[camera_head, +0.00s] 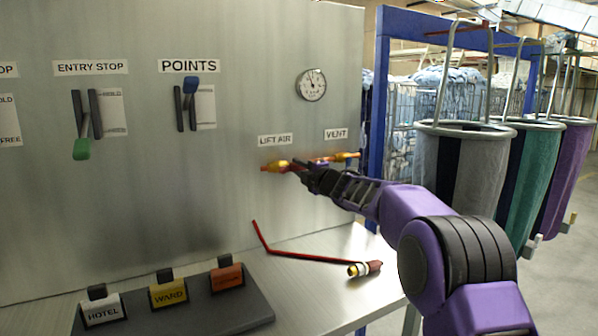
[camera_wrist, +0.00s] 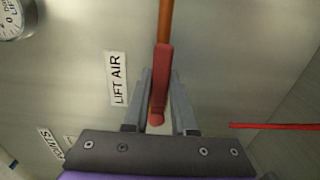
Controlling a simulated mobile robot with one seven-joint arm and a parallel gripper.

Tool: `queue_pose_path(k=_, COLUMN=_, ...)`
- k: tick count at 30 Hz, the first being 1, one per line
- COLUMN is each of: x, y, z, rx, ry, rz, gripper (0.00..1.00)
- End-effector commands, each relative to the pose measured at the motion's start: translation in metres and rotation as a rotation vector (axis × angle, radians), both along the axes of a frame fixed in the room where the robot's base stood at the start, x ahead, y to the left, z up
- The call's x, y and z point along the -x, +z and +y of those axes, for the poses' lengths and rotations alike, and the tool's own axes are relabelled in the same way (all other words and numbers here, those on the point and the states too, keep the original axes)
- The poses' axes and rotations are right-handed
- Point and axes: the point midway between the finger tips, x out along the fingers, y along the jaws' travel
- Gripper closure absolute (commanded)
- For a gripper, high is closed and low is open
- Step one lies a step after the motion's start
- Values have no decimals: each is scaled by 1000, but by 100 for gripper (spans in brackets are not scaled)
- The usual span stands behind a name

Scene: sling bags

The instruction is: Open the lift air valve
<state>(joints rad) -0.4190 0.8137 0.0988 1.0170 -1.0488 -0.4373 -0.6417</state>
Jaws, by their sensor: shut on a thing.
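The lift air valve (camera_head: 275,166) is a brass fitting on the steel panel below the LIFT AIR label (camera_head: 275,140). In the wrist view its red lever (camera_wrist: 160,78) runs down from an orange-brown pipe, and the LIFT AIR label (camera_wrist: 118,78) is to its left. My gripper (camera_head: 303,172) is at the valve, coming from the right. In the wrist view the two grey fingers of my gripper (camera_wrist: 160,88) are on either side of the red lever, shut on it. My gripper hides part of the valve in the head view.
The vent valve (camera_head: 345,156) is close on the right, under the VENT label (camera_head: 336,134). A gauge (camera_head: 311,85) is above. A thin red rod or hose (camera_head: 310,256) with a brass end lies on the table (camera_head: 330,300). Sling bags (camera_head: 475,170) hang at right.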

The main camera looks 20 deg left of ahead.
Motion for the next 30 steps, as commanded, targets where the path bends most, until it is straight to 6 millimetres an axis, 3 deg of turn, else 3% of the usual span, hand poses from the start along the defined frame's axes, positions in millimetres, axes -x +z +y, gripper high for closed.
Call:
queue_pose_path(k=15, x=0, y=2, z=0, rx=12, ry=1, rz=-16, gripper=100)
queue_pose_path(k=16, x=0, y=2, z=0, rx=12, ry=1, rz=-16, gripper=70)
queue_pose_path(k=20, x=0, y=2, z=0, rx=12, ry=1, rz=-15, gripper=46)
queue_pose_path(k=30, x=1, y=1, z=-1, rx=11, ry=0, rz=-13, gripper=45)
